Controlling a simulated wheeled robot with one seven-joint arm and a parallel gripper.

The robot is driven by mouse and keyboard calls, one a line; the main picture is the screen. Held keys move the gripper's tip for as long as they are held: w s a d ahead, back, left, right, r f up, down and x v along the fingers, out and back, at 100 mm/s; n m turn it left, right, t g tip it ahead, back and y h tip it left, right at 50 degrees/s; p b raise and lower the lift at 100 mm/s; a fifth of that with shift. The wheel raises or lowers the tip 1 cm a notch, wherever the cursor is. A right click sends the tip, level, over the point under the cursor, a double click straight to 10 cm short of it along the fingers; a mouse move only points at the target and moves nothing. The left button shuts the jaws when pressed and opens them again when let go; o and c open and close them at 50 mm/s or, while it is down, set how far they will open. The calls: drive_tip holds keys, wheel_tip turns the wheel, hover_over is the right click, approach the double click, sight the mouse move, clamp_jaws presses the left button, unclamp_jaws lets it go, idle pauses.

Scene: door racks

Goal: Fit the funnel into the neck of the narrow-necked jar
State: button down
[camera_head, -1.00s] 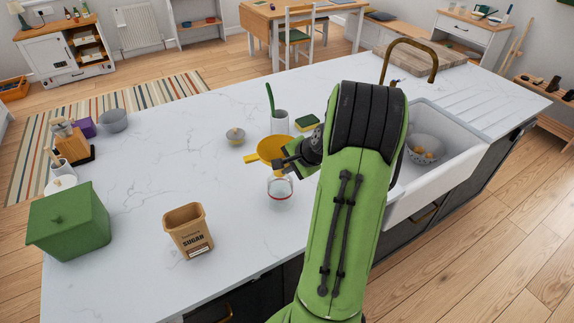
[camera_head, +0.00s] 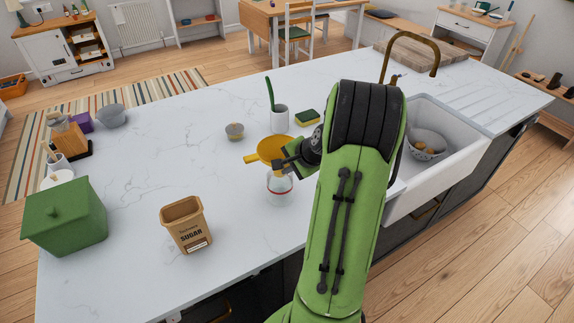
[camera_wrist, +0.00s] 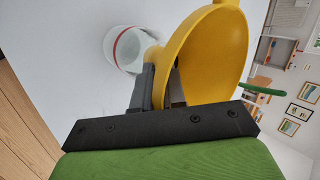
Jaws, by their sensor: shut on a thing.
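The clear jar (camera_head: 279,188) with a red band stands on the worktop just below the funnel. In the wrist view the jar (camera_wrist: 125,48) shows beside the funnel's narrow end. Whether the spout touches or enters the neck cannot be told, as the fingers and funnel cover it.
On the white worktop (camera_head: 130,170), a sugar canister (camera_head: 187,226) stands front left of the jar. A green bin (camera_head: 65,215) is far left; the sink (camera_head: 440,160) is right.

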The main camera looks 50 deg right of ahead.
drive_tip(key=shift+f, duration=0.2)
drive_tip(key=c, duration=1.1)
unclamp_jaws()
drive_tip(key=p+v, duration=0.1)
drive_tip(key=v, duration=1.4)
drive_tip(key=shift+s+a+r, duration=0.1)
drive_tip(key=shift+s+r, duration=0.2)
